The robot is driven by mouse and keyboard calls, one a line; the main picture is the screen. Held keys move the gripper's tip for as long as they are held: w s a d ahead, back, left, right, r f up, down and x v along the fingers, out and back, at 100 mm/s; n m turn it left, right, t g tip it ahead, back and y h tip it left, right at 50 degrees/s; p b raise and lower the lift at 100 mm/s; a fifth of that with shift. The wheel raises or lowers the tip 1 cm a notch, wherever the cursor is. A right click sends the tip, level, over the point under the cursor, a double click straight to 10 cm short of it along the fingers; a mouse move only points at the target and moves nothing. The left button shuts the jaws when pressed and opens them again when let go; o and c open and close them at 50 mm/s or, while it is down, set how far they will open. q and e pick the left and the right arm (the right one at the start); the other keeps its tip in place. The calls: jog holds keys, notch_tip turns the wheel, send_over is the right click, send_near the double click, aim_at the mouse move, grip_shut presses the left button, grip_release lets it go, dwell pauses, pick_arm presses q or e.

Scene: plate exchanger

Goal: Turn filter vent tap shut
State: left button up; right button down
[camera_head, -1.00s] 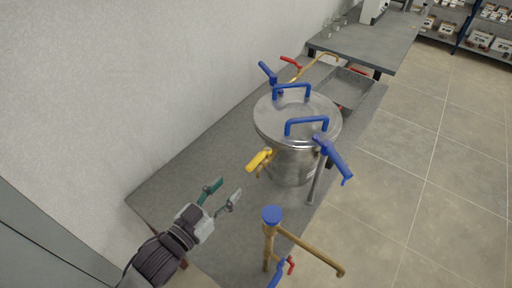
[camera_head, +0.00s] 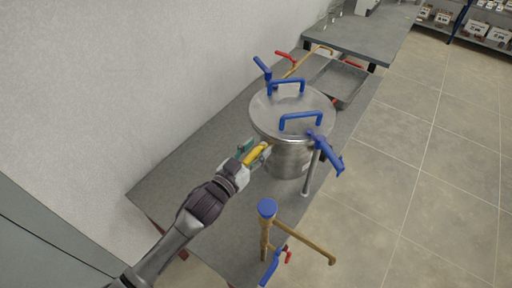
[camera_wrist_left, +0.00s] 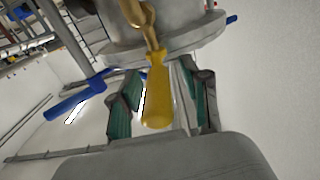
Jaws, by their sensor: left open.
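The filter is a steel lidded vessel (camera_head: 290,115) with blue handles on top, standing on the grey bench. A yellow-handled tap (camera_head: 258,155) sticks out low on its near-left side; I take it as the vent tap. My left gripper (camera_head: 254,153) is at the yellow handle. In the left wrist view the yellow handle (camera_wrist_left: 157,95) points from the brass fitting (camera_wrist_left: 140,20) toward the palm, between the two open fingers (camera_wrist_left: 162,105). A gap shows on both sides of it. My right gripper is not in view.
A brass pipe with a blue cap (camera_head: 267,208) stands near the front of the grey bench (camera_head: 190,185). A blue clamp handle (camera_head: 327,155) juts from the vessel's right. A grey tray (camera_head: 340,82) lies behind. The wall is close on the left.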

pick_arm(q)
jog(key=shift+c, duration=0.2)
grip_shut()
jog(key=shift+a, duration=0.15)
